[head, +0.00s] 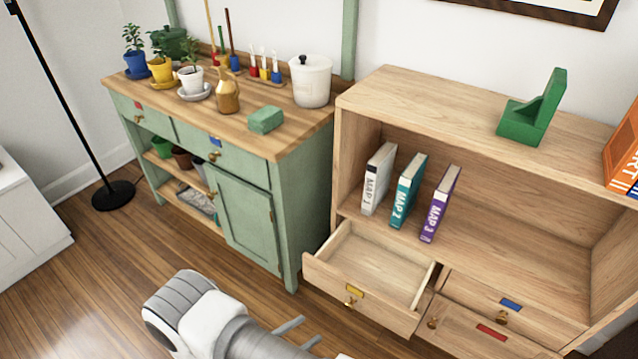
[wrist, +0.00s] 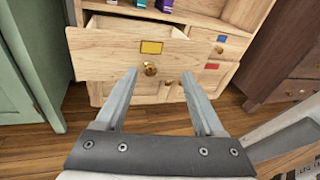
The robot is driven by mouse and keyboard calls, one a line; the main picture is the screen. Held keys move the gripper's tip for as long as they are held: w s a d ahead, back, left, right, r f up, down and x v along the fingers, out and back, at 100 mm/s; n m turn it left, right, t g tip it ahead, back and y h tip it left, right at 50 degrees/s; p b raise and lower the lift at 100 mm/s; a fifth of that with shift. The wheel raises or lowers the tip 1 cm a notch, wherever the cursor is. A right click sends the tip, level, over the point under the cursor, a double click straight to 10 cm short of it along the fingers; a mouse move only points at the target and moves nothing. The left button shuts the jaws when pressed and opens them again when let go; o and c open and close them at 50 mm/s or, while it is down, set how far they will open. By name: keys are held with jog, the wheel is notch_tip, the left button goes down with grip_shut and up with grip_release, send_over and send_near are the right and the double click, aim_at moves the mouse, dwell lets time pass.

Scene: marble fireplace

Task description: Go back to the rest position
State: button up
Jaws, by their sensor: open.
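My gripper (head: 300,334) is at the bottom middle of the head view, in front of the wooden bookcase and low over the floor. In the wrist view its two grey fingers (wrist: 162,98) are spread wide with nothing between them. Beyond the fingers is an open drawer (head: 352,292) with a yellow label and a round brass knob (wrist: 150,68). The drawer looks empty in the head view. The fingers appear apart from the knob, though the exact distance is hard to tell.
A wooden bookcase (head: 400,92) holds books marked MAP 1, MAP 2 and MAP 3, with a green bookend (head: 533,112) on top. A green cabinet (head: 245,215) with potted plants and jars stands to the left. A floor lamp (head: 112,195) stands far left. Wooden floor (head: 110,270) is clear between.

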jog(key=w+d+r+m+g+y, duration=0.1)
jog(key=w+d+r+m+g, duration=0.15)
jog(key=r+m, duration=0.45)
jog(key=w+d+r+m+g+y, duration=0.1)
jog(key=d+r+m+g+y, duration=0.2)
jog(key=r, duration=0.8)
jog(key=w+d+r+m+g, duration=0.1)
jog(key=d+r+m+g, duration=0.3)
jog(key=r, duration=0.5)
jog(key=s+d+r+m+t+y, duration=0.2)
jog(key=s+d+r+m+y, duration=0.25)
jog(key=s+r+m, duration=0.35)
jog(key=s+d+r+m+t+y, duration=0.3)
jog(key=s+d+r+m+y, duration=0.15)
jog(key=r, duration=0.55)
notch_tip(320, 180, up, 22)
jog(key=p, duration=2.2)
jog(key=shift+w+a, duration=0.25)
jog(key=shift+w, duration=0.15)
jog(key=shift+m, duration=0.25)
